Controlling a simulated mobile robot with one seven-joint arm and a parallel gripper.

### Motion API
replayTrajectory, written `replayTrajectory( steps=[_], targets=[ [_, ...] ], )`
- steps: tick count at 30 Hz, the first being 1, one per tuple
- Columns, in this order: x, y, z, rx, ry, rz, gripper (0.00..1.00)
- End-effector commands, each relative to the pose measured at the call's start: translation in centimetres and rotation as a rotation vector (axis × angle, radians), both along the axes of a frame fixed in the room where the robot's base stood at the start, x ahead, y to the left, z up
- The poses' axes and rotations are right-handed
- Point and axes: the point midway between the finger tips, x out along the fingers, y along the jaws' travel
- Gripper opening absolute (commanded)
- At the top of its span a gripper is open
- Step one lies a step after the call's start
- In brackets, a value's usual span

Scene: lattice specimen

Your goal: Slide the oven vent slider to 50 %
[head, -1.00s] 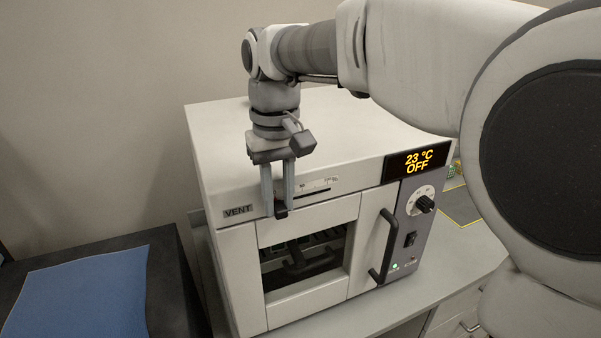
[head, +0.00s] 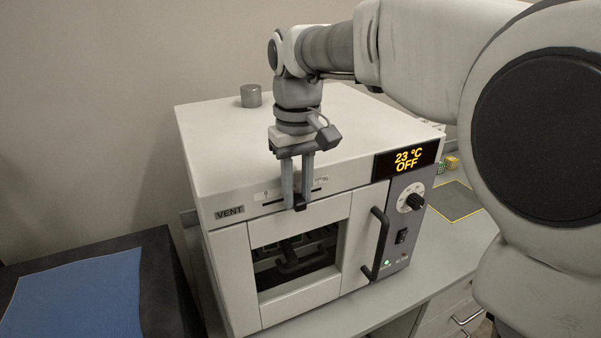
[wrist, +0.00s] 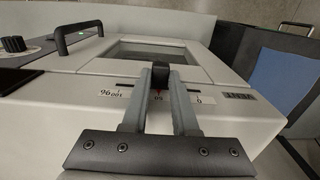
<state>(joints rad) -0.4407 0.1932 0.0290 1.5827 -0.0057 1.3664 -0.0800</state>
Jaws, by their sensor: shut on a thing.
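The white oven (head: 225,165) has a vent slot with a printed scale along the top of its front, right of the VENT label (head: 229,211). The dark vent slider knob (head: 300,203) sits between my fingertips. My gripper (head: 298,200) points down and is shut on the knob. In the wrist view the knob (wrist: 160,70) is between the fingers, close to the scale's middle mark, which reads about 50 upside down. The 100 end of the scale shows left of the fingers and the 0 end right. The fingers hide part of the scale.
The oven display (head: 405,158) reads 23 °C OFF, above a dial (head: 414,201). The door handle (head: 377,243) sticks out right of the window. A grey cylinder (head: 251,96) stands on the oven top. A blue cloth (head: 75,305) lies at the lower left.

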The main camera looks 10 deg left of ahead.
Motion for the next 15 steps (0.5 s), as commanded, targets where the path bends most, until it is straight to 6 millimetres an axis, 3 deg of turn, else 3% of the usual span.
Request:
replayTrajectory(
  steps=[5,6,11,15],
  targets=[
    [0.05,-0.03,0.07,0.000,-0.002,-0.001,0.00],
    [0.05,-0.03,0.07,0.000,-0.002,-0.001,0.34],
    [0.03,-0.01,0.05,0.001,-0.001,-0.001,0.62],
    [0.02,0.01,0.03,0.001,-0.001,0.000,0.62]
  ],
)
